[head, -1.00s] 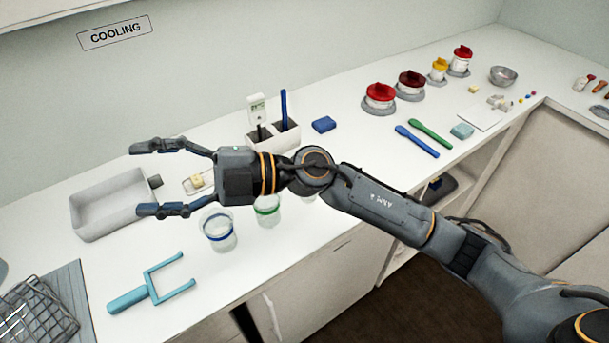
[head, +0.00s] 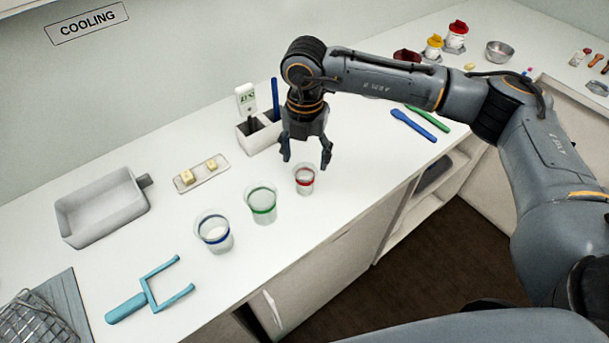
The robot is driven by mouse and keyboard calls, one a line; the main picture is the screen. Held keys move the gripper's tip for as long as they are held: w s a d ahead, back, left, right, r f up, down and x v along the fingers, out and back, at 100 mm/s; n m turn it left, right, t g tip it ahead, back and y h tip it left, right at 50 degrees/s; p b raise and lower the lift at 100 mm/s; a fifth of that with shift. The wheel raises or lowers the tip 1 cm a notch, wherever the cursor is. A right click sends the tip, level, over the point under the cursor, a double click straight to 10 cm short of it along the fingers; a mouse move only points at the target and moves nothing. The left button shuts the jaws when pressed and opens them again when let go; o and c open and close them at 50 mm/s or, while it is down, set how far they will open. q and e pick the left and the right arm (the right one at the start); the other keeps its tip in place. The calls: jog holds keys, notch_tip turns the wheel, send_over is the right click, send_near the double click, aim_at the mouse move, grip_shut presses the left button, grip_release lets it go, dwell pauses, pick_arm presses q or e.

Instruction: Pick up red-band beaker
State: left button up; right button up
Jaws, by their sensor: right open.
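The red-band beaker (head: 305,180) is a small clear cup with a red ring, upright on the white counter near its front edge. It is the rightmost of three beakers in a row. My right gripper (head: 306,164) points down with its fingers open, close above and around the level of the beaker's rim. I cannot tell whether a finger touches it. Nothing is in the gripper. My left gripper is not in view.
The green-band beaker (head: 262,204) and blue-band beaker (head: 214,232) stand to the left. A white holder (head: 256,137) with a blue tool stands behind. A small tray (head: 203,175), grey pan (head: 104,208) and cyan fork tool (head: 149,290) lie left. Blue and green spatulas (head: 414,125) lie right.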

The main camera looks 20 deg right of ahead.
aim_at(305, 179)
notch_tip(305, 179, down, 3)
jog(key=shift+r, duration=0.1)
notch_tip(305, 179, down, 4)
jog(key=shift+f+p, duration=0.2)
jog(key=shift+p, duration=0.7)
jog(key=shift+f, duration=0.6)
jog(key=c, duration=1)
